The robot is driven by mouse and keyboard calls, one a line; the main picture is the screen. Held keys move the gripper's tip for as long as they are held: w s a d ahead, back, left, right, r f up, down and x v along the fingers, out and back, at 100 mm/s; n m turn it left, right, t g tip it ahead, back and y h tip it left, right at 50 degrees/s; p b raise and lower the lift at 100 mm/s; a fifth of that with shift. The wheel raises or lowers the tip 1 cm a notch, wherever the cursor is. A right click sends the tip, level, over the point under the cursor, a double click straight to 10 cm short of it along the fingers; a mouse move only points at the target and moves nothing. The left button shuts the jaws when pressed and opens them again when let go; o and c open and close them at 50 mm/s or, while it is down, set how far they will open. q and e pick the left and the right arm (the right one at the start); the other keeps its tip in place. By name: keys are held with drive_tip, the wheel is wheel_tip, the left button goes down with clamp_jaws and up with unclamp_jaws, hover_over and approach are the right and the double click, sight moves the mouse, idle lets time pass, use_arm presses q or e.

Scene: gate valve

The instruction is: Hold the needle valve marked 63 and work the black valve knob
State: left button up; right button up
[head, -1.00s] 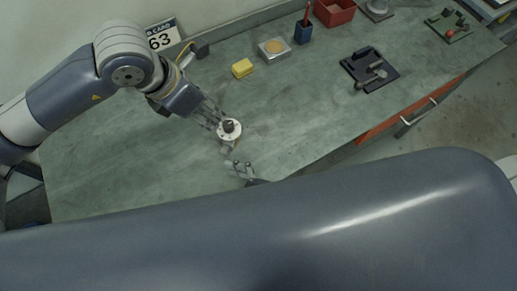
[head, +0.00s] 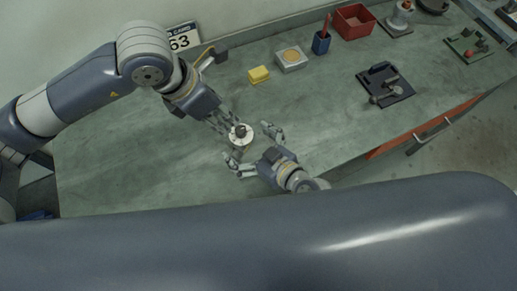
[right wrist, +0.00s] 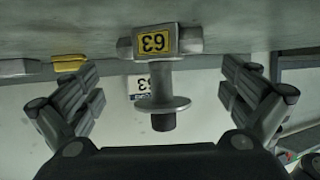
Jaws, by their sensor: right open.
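The needle valve (right wrist: 158,43) shows upside down in the right wrist view, with its yellow 63 label, a stem and a round pale disc (right wrist: 162,104). The black valve knob (right wrist: 163,122) is beyond the disc; in the head view the knob (head: 240,130) shows from above on the disc. My left gripper (head: 222,121) has its fingers close to the valve's upper left; I cannot tell whether they touch it. My right gripper (head: 249,145) is open, its fingers spread at the valve's lower right. Its fingers (right wrist: 163,82) stand either side of the valve in the right wrist view, apart from it.
A 63 card (head: 182,38) stands at the wall. A yellow block (head: 258,74), a silver box (head: 291,59), a blue pen cup (head: 321,43), a red bin (head: 354,21) and a black tray (head: 386,85) are farther along the bench. The bench left of the valve is clear.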

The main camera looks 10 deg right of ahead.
drive_tip(key=shift+x, duration=1.05)
